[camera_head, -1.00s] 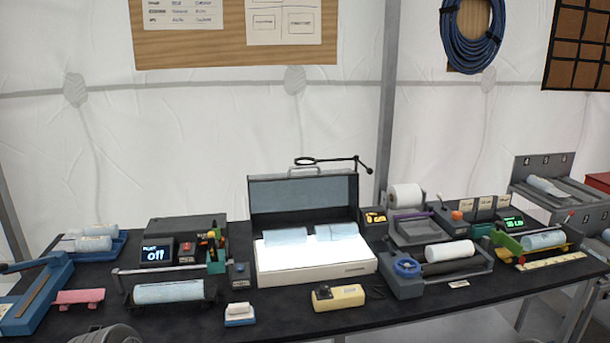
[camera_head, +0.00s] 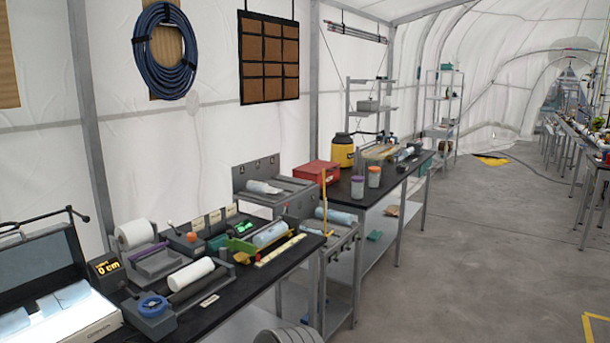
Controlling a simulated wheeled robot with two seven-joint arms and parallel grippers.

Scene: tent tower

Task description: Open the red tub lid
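A red box-shaped container (camera_head: 318,172) sits at the left end of the farther dark table, and its top looks closed. Two small tubs stand on that table to its right: one with a purple lid (camera_head: 357,181) and one with an orange-red lid (camera_head: 374,169). Both lids look in place. I cannot tell for sure which of these is the red tub. Neither of my grippers is in view.
The near black table holds a white roll (camera_head: 191,274), a blue handwheel (camera_head: 153,306) and a light box (camera_head: 70,318). A grey tray unit (camera_head: 270,187) stands between the tables. A yellow container (camera_head: 341,150) is behind the tubs. Grey floor (camera_head: 470,255) is clear on the right.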

